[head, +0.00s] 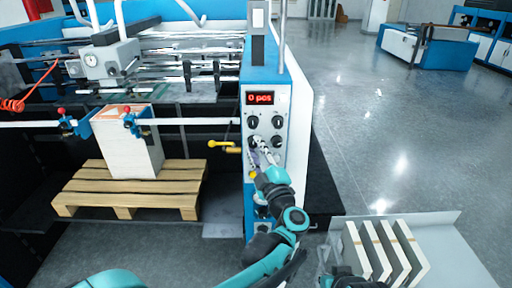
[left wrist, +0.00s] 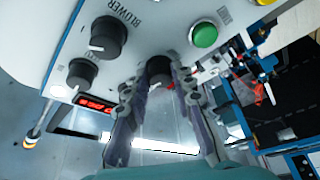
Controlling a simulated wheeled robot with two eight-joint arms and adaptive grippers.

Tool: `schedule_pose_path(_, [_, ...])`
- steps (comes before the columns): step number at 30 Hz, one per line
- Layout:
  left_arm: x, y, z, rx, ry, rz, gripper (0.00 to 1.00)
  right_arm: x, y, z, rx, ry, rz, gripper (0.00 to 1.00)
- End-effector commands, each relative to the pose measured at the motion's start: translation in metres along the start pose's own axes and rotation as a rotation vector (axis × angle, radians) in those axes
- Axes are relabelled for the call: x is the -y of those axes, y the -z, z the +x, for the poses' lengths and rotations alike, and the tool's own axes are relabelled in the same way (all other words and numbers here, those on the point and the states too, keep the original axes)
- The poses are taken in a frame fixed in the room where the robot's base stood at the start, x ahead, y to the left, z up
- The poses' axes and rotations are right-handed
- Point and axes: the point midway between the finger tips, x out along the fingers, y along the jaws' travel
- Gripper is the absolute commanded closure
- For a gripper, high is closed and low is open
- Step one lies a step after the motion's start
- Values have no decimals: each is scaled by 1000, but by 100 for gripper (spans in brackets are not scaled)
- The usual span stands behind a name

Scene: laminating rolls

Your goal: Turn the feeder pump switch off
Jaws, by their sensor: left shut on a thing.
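The grey control panel (head: 264,108) has several black rotary knobs under a red "0 pcs" display. My left gripper (head: 258,143) reaches up to the lower left knob and covers much of it. In the left wrist view, the two fingers of my left gripper (left wrist: 161,88) are shut on a black knob (left wrist: 158,68), one on each side. The label of this knob is hidden, so I cannot read whether it is the feeder pump switch. My right gripper (head: 340,276) shows only partly at the bottom edge, beside white boards; its jaws are unclear.
Beside the held knob are a knob labelled BLOWER (left wrist: 107,37), another knob (left wrist: 80,73) and a green button (left wrist: 203,35). A yellow handle (head: 222,144) juts left of the panel. A wooden pallet (head: 150,180) carries a white stack. White boards (head: 385,250) stand at lower right.

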Motion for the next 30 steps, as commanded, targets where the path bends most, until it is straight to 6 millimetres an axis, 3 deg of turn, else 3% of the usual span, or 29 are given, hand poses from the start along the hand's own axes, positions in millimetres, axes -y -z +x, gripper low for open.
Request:
schedule_pose_path(20, [0, 0, 0, -1, 27, -65, 100, 0, 2, -3, 0, 0, 0, 100])
schedule_pose_path(21, [0, 0, 0, -1, 27, -65, 73, 0, 2, -3, 0, 0, 0, 100])
schedule_pose_path(23, [0, 0, 0, -1, 27, -64, 57, 0, 2, -3, 0, 0, 0, 100])
schedule_pose_path(30, [0, 0, 0, 0, 27, -64, 54, 0, 2, -3, 0, 0, 0, 100])
